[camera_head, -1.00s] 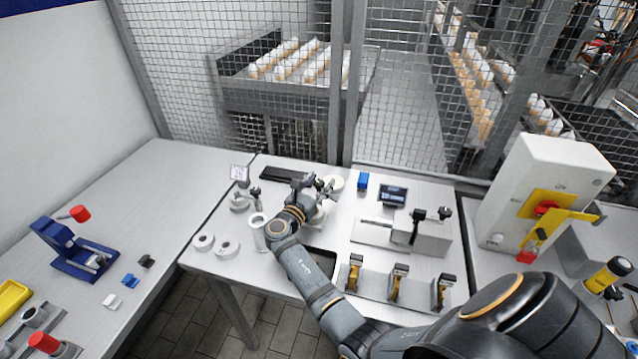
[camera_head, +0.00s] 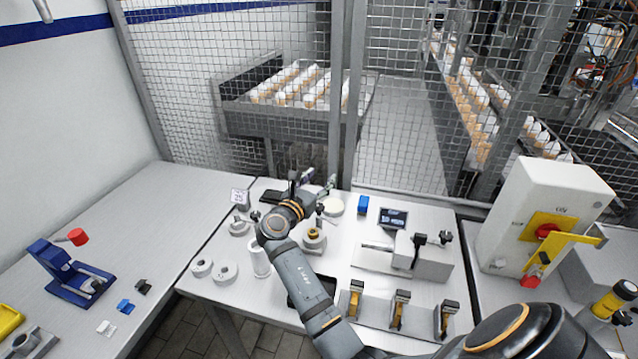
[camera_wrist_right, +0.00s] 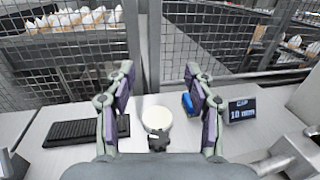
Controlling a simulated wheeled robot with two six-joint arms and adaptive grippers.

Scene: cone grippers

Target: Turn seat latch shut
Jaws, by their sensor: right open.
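A grey seat (camera_head: 314,243) with a brass-and-black part in its middle stands near the centre of the front table. A small black-topped latch knob (camera_head: 320,208) rises at its back; it also shows low in the right wrist view (camera_wrist_right: 157,142), in front of a pale disc. Whether the latch is turned shut I cannot tell. My right gripper (camera_head: 314,183) is open and empty, above and behind the seat. In the right wrist view (camera_wrist_right: 157,82) its two fingers stand wide apart, with nothing between them. My left gripper is not in view.
A similar grey fixture (camera_head: 239,228) stands left, near white rings (camera_head: 226,272) and a white cylinder (camera_head: 261,259). A small display (camera_head: 393,218), a blue block (camera_head: 363,205) and a grey clamp block (camera_head: 430,261) are right. A mesh fence (camera_head: 240,90) closes the back.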

